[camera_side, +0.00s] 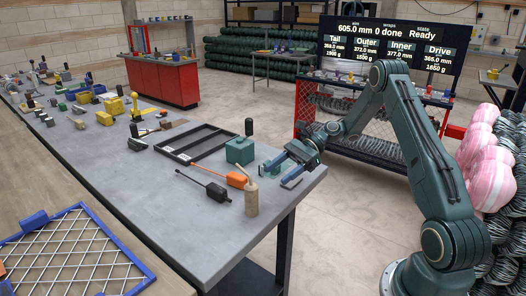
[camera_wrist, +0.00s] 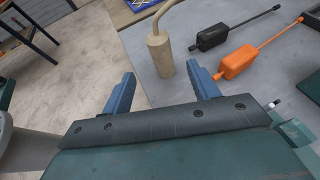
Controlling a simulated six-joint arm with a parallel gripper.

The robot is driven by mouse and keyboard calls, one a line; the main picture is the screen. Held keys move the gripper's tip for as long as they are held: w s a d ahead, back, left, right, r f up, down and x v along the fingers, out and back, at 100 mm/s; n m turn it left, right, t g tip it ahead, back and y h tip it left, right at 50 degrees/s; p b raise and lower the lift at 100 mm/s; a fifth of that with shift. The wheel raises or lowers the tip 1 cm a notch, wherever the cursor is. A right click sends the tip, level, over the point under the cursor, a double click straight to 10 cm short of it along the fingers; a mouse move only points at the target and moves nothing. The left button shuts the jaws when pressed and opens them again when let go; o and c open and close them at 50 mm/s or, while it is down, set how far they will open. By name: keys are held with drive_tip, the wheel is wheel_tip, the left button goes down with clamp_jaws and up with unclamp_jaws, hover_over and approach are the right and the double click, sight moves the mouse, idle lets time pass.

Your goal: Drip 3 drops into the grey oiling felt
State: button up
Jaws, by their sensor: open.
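A tan cylinder with a thin bent spout, which looks like the oiler (camera_side: 251,198), stands upright near the front edge of the grey bench. In the wrist view the oiler (camera_wrist: 160,55) appears just beyond the fingertips, between them in the picture, and the top of its spout is cut off. My gripper (camera_side: 281,173) is over the bench's right end, behind and right of the oiler. In the wrist view my gripper (camera_wrist: 160,80) has its two blue fingers wide apart with nothing held. I cannot pick out the grey oiling felt in either view.
An orange tool (camera_side: 237,180) and a black tool (camera_side: 217,192), each with a thin rod, lie left of the oiler. A teal block (camera_side: 240,151) and a black frame (camera_side: 195,143) sit farther back. The bench's (camera_side: 175,220) front strip is clear.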

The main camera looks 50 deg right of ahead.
drive_tip(key=x, duration=0.7)
drive_tip(key=shift+w+a+f, duration=0.1)
drive_tip(key=shift+a+f, duration=0.05)
drive_tip(key=shift+a, duration=0.1)
hover_over(247, 215)
drive_tip(key=shift+w+d+f, duration=0.15)
drive_tip(key=shift+f, duration=0.75)
drive_tip(key=c, duration=1.2)
drive_tip(key=shift+o, duration=0.2)
drive_tip(key=shift+r, duration=0.1)
wheel_tip(247, 215, up, 20)
drive_tip(key=shift+f, duration=0.1)
idle(0.4)
